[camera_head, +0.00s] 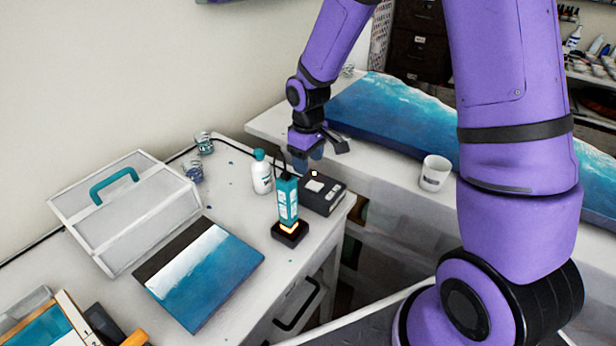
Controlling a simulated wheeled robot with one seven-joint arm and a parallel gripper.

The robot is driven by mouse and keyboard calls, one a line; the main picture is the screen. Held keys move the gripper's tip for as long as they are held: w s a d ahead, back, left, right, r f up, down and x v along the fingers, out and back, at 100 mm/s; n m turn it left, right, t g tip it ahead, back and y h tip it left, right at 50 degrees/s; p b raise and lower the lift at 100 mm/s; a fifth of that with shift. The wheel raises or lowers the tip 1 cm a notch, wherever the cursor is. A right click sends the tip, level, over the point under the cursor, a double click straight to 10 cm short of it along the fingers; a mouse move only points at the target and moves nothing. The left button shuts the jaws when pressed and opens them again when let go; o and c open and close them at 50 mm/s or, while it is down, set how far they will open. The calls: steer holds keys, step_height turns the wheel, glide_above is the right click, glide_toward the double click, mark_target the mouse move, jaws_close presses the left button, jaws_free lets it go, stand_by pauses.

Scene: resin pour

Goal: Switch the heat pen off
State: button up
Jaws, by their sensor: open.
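A teal upright device (287,199), which looks like the heat pen, stands in a black base (289,234) near the table's front right corner. An orange glow shows at its lower end. A dark cord rises from its top. A black box (322,193) with pale panels and a small light on top sits just behind and right of it. My gripper (322,156) is open and empty, above and slightly behind the box and the pen. I cannot tell whether a finger touches anything. No switch on the pen is clear at this size.
A white bottle with teal cap (261,173) stands left of the pen. A blue-and-white panel (205,275) and a clear case with teal handle (130,215) lie further left. A white mug (434,173) and a large blue wave piece (385,110) occupy the back counter.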

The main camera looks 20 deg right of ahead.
mark_target(308, 185)
steer(key=shift+f, duration=3)
